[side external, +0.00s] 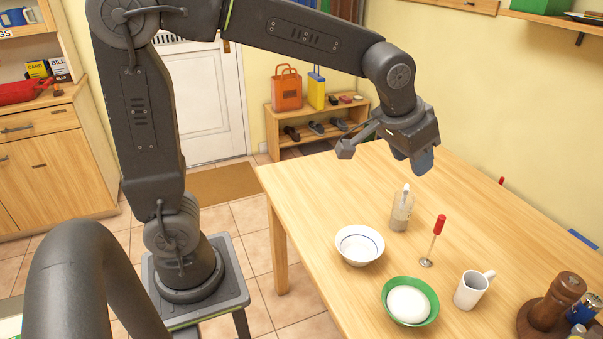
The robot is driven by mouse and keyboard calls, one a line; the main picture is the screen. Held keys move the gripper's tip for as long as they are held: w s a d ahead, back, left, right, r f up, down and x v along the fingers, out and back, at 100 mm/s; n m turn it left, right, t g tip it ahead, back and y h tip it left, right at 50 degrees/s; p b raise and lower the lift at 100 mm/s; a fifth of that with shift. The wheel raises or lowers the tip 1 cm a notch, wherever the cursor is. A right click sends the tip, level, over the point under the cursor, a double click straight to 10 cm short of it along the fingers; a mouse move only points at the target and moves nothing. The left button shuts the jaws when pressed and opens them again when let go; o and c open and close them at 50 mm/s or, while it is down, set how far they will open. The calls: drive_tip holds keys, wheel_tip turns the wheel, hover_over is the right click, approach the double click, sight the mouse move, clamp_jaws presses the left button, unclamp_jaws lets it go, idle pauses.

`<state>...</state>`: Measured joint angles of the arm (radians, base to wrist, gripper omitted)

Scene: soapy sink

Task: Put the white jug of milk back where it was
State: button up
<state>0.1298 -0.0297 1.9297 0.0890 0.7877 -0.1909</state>
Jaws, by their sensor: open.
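A white jug (469,291) with a handle on its right side stands upright on the wooden table, right of the green bowl. Its contents cannot be made out from here. My gripper (384,156) is open and empty, above the far left part of the table. It is well apart from the jug, farther back and higher up. The fingers point down toward the table.
The table's far left part is clear.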

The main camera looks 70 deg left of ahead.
drive_tip(key=s+a, duration=0.2)
drive_tip(key=s, duration=0.7)
drive_tip(key=s+a+f, duration=0.1)
drive_tip(key=s+a, duration=0.1)
drive_tip(key=s, duration=0.8)
drive_tip(key=shift+s+f, duration=0.2)
